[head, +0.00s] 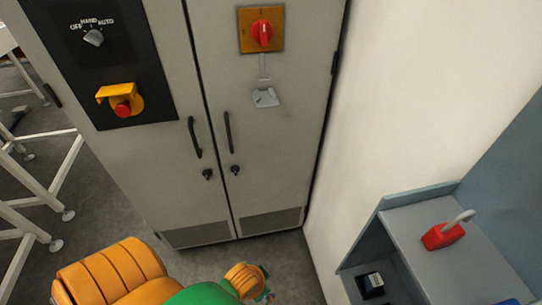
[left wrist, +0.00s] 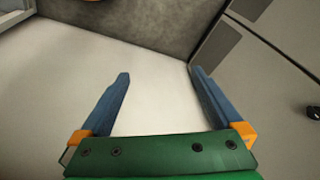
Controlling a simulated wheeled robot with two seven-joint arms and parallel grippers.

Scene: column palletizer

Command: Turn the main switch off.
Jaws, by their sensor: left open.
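The main switch (head: 262,31) is a red rotary knob on a yellow square plate, high on the right cabinet door in the head view. Its handle stands roughly upright; the plate's markings are too small to read. My left gripper (left wrist: 158,72) shows in the left wrist view with its two blue fingers wide apart and nothing between them. It is well away from the switch, which is outside that view. In the head view an orange and green arm of mine is low at the bottom edge, far below the switch. My right gripper is not in view.
The left door has a selector knob (head: 94,37) and a red emergency stop (head: 123,108). Door handles (head: 228,132) stick out. A red padlock (head: 443,236) lies on a grey shelf (head: 420,216) at right, beside a white wall.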

